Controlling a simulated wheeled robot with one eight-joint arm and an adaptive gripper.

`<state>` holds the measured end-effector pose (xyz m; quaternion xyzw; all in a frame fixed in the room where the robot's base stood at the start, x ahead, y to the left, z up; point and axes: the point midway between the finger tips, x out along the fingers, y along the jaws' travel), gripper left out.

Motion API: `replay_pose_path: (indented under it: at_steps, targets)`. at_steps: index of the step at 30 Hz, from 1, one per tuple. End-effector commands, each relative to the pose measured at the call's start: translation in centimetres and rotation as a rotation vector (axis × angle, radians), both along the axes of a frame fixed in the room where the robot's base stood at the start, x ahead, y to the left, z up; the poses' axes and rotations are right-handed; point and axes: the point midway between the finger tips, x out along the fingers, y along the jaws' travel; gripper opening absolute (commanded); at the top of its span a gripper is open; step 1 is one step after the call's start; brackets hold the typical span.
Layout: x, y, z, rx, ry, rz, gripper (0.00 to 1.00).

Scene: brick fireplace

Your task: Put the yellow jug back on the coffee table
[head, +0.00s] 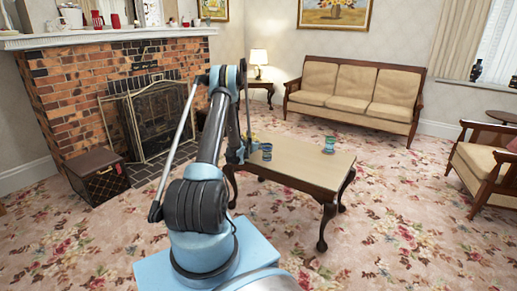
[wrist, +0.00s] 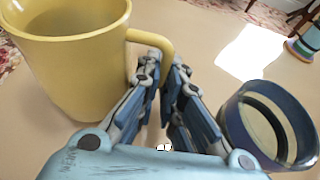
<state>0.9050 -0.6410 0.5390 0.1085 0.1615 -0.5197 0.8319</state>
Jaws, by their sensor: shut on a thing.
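The yellow jug (wrist: 80,65) fills the left of the wrist view, upright with its open rim up. My gripper (wrist: 165,70) is shut on the jug's handle. In the head view my gripper (head: 238,153) is at the left end of the coffee table (head: 295,167), and only a small bit of the yellow jug (head: 252,137) shows behind my arm. The table top (wrist: 205,75) is beneath the jug in the wrist view. The jug's base is partly hidden by my fingers, and I cannot tell whether it touches the table.
A blue cup (wrist: 268,125) stands on the table close right of my gripper; it also shows in the head view (head: 266,152). A green striped glass (head: 329,145) stands farther right. The table's middle is clear. A fireplace screen (head: 158,112) and a box (head: 98,175) are left.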

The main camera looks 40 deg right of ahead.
Motion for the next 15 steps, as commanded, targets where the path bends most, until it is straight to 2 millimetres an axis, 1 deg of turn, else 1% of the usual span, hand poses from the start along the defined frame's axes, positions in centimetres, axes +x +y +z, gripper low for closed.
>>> replay_pose_path:
  at_steps: [1, 3, 4, 5, 15]
  targets:
    - [0.01, 0.0, -0.09, 0.0, 0.0, 0.0, 0.0]
    - [0.01, 0.0, -0.14, 0.0, 0.0, 0.0, 0.18]
    - [0.01, 0.0, -0.13, 0.0, 0.0, 0.0, 0.25]
    - [0.01, 0.0, -0.13, 0.0, 0.0, 0.0, 0.27]
    - [0.03, 0.03, 0.0, 0.0, 0.0, 0.0, 0.27]
